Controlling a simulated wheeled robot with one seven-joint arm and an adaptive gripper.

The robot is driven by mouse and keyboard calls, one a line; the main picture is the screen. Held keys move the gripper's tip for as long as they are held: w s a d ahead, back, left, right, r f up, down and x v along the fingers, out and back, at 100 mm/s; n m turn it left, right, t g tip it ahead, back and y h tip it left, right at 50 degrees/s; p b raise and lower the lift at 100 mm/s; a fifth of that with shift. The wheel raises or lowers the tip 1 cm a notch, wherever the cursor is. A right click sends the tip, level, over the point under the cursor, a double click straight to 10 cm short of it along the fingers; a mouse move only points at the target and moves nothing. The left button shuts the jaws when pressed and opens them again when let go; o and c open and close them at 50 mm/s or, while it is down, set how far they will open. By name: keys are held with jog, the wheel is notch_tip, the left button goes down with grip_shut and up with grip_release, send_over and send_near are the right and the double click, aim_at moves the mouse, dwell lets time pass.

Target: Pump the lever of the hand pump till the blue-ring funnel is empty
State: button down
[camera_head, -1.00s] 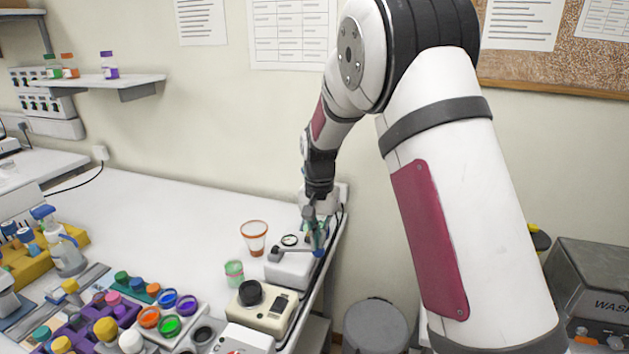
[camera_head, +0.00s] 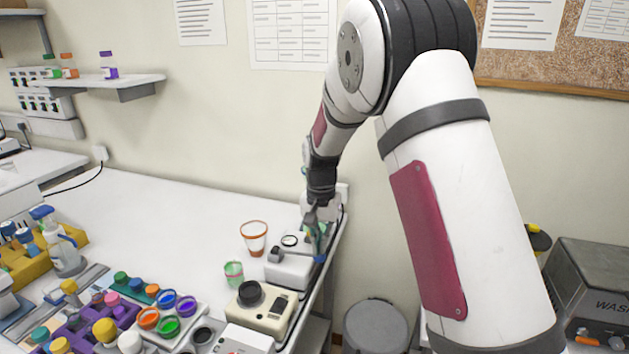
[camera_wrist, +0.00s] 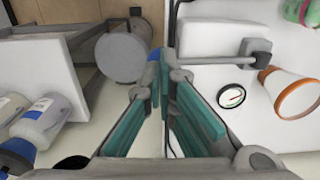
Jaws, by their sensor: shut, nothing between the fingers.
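The hand pump (camera_head: 290,272) is a white box with a round gauge, near the right end of the bench. Its grey lever (camera_wrist: 215,60) runs from a dark block to a blue end (camera_wrist: 153,57), which also shows in the head view (camera_head: 320,259). My gripper (camera_wrist: 166,76), with teal finger pads, is shut and empty at the lever's blue end. It also shows in the head view (camera_head: 314,228). I cannot tell whether it touches the lever. An orange-rimmed funnel (camera_head: 254,238) stands beside the pump. I cannot clearly make out the blue-ring funnel.
A green cup (camera_head: 234,273) and a cream device with a black knob (camera_head: 264,310) stand in front of the pump. A rack of coloured caps (camera_head: 110,318) is at left. The bench (camera_head: 160,215) behind is clear. A grey bin (camera_head: 375,322) stands beyond the bench's right edge.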

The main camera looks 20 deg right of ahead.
jog(key=shift+f, duration=0.85)
jog(key=shift+s, duration=0.1)
jog(key=shift+r, duration=0.15)
notch_tip(320, 180, up, 8)
jog(key=w+a, duration=0.1)
jog(key=shift+a+p, duration=0.25)
jog(key=shift+p, duration=0.2)
jog(key=shift+w, duration=0.1)
dwell(1.3)
